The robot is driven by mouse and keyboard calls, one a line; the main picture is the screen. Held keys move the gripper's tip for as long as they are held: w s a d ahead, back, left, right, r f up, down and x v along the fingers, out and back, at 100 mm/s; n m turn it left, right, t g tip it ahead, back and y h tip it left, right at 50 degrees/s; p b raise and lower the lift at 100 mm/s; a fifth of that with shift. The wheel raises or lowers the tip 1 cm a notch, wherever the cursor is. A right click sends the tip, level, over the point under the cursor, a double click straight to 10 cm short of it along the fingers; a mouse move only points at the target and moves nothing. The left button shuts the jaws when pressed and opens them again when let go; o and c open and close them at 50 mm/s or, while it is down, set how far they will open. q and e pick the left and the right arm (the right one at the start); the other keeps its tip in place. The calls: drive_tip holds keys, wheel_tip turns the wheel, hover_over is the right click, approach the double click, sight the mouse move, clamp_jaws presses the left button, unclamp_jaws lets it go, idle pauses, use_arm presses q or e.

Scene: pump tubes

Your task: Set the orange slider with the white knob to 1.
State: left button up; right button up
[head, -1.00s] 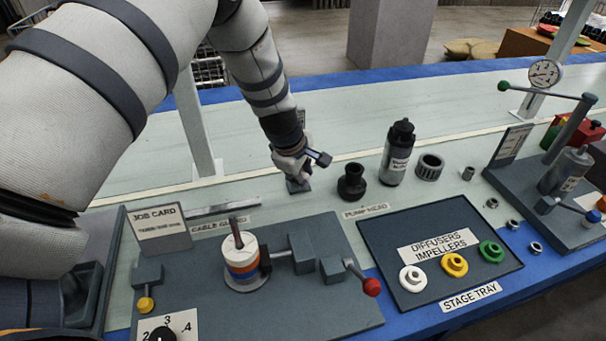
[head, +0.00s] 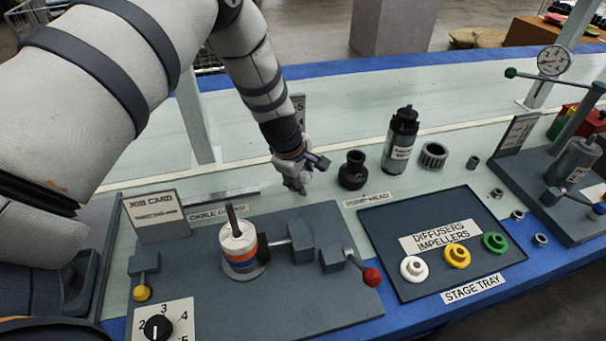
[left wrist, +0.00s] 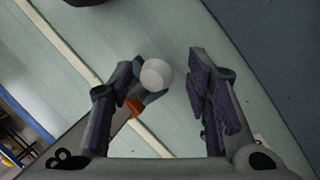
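The orange slider (left wrist: 135,107) with its round white knob (left wrist: 157,73) shows in the left wrist view, by the left finger. Its upright scale plate (head: 299,103) stands behind my gripper in the head view, with 5 and 4 readable at its top; lower marks are hidden. My left gripper (head: 303,178) is at the slider's foot. In the left wrist view its fingers (left wrist: 170,80) are wide apart, with the knob close to the left one and a gap to the right one. I cannot tell whether it touches. My right gripper is not in view.
In front are the job card (head: 155,217), the pump fixture (head: 239,248), a numbered dial (head: 158,328) and the stage tray (head: 388,280). The table behind is clear.

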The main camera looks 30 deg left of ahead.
use_arm(q)
drive_tip(key=shift+r, duration=0.1)
drive_tip(key=shift+s+r, duration=0.1)
drive_tip(key=shift+r, duration=0.3)
drive_tip(key=v, duration=1.1)
drive_tip(key=shift+s, duration=0.15)
